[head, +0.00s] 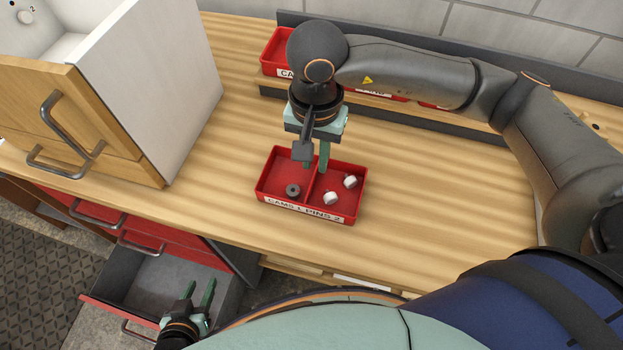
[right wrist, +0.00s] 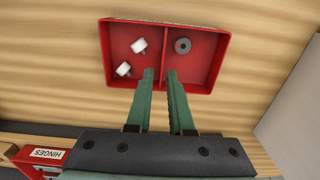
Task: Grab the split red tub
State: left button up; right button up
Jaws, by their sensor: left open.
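The split red tub (head: 277,181) sits on the wooden worktop, with a divider making two compartments and a front label reading "CAMS 1 PINS 2". In the head view its left compartment holds a dark ring (head: 293,190). Its right compartment holds two white pieces (head: 331,198). My right gripper (head: 313,166) points down over the divider. In the right wrist view its fingers (right wrist: 160,72) are apart, near the divider of the tub (right wrist: 222,80); I cannot tell whether they touch it. My left gripper (head: 201,294) is open and empty, low by the drawer.
Other red bins (head: 276,52) stand on a rack at the back, partly behind my right arm; one is labelled "HINGES" (right wrist: 38,160). A white-sided cabinet (head: 160,80) stands at the left. An open drawer (head: 150,280) juts out below the worktop. Worktop right of the tub is clear.

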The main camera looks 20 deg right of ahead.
aim_at(313, 179)
jog(key=shift+w+a+f+p, duration=0.1)
jog(key=shift+f+p, duration=0.3)
jog(key=shift+f, duration=1.35)
jog(key=shift+w+a+f+p, duration=0.1)
jog(key=shift+f+p, duration=0.25)
jog(key=shift+f, duration=1.4)
grip_shut()
jog(key=shift+r, duration=0.1)
